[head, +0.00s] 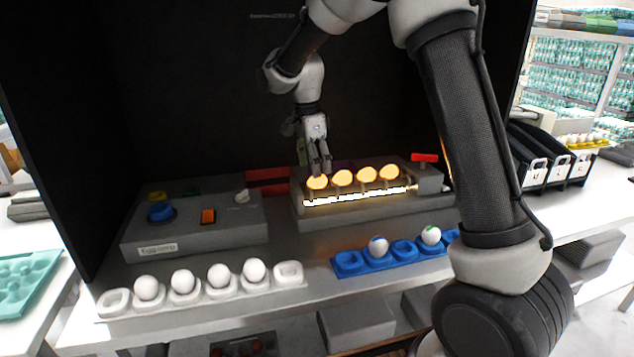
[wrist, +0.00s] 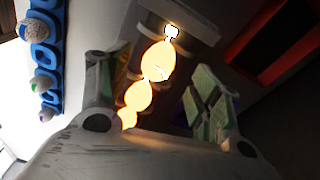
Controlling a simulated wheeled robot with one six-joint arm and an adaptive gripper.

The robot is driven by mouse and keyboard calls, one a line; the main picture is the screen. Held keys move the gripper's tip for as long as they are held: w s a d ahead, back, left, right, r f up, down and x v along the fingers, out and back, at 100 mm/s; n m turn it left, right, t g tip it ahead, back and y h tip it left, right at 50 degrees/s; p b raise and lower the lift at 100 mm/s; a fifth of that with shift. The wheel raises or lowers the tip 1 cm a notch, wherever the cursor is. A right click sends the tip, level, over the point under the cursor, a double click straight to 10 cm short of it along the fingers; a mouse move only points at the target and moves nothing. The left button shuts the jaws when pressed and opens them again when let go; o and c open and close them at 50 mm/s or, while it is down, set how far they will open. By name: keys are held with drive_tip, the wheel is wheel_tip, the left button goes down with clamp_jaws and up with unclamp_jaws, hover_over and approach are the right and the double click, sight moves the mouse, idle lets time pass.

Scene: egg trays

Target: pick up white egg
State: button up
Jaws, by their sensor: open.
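Several white eggs (head: 219,275) sit in a white tray (head: 115,303) at the front left, with the slots at both ends empty. Several more eggs glow orange in a row on the lit grey unit (head: 315,219), and the leftmost glowing egg (head: 317,182) is just below my gripper (head: 319,170). In the wrist view my gripper (wrist: 152,78) is open, with its fingers spread to either side of the row. A glowing egg (wrist: 157,61) shows between them. I cannot tell whether a finger touches an egg.
A grey control box (head: 190,235) with buttons stands left of the lit unit. Dark walls enclose the back and left.

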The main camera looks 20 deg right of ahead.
sight(317, 181)
drive_tip(key=f, duration=0.4)
drive_tip(key=shift+d+f, duration=0.2)
drive_tip(key=shift+d, duration=0.15)
drive_tip(key=c, duration=0.7)
